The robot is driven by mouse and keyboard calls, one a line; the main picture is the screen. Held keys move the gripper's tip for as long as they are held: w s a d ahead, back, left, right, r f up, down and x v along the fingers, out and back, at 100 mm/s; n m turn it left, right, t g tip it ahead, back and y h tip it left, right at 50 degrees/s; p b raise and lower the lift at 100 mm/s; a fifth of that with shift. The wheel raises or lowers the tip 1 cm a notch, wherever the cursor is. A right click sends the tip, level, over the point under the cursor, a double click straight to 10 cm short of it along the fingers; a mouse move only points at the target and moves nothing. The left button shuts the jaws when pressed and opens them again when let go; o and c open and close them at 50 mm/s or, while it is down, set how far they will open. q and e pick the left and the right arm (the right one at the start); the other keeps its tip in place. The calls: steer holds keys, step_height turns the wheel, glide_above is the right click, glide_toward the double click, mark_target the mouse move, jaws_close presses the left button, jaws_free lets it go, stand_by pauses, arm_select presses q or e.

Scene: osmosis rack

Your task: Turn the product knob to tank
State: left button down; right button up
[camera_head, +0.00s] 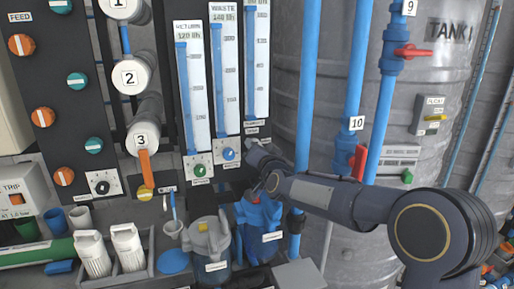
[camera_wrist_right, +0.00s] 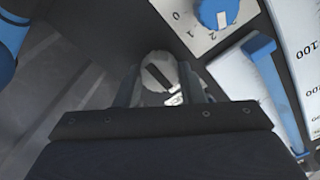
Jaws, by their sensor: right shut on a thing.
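My right gripper (camera_head: 254,152) reaches in from the right to the panel just below the rightmost flow tube. In the right wrist view its two fingers (camera_wrist_right: 160,82) are shut on a round grey knob (camera_wrist_right: 156,66), one finger on each side. The knob's face carries a dark pointer bar with a white part, lying diagonally. A small label by the knob is partly covered and cannot be read. In the head view the gripper hides the knob. My left gripper is in neither view.
A blue knob (camera_head: 229,154) with a numbered dial and a green knob (camera_head: 199,171) sit left of the gripper, under the flow tubes. A blue vertical pipe (camera_head: 307,80) stands to the right. A lidded clear jug (camera_head: 208,240) and a blue container (camera_head: 262,222) stand below.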

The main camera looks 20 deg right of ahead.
steer(key=shift+n, duration=0.4)
steer(key=o, duration=1)
steer(key=shift+s, duration=0.1)
steer(key=s, duration=0.7)
steer(key=shift+s+d, duration=0.1)
steer(key=shift+s, duration=0.25)
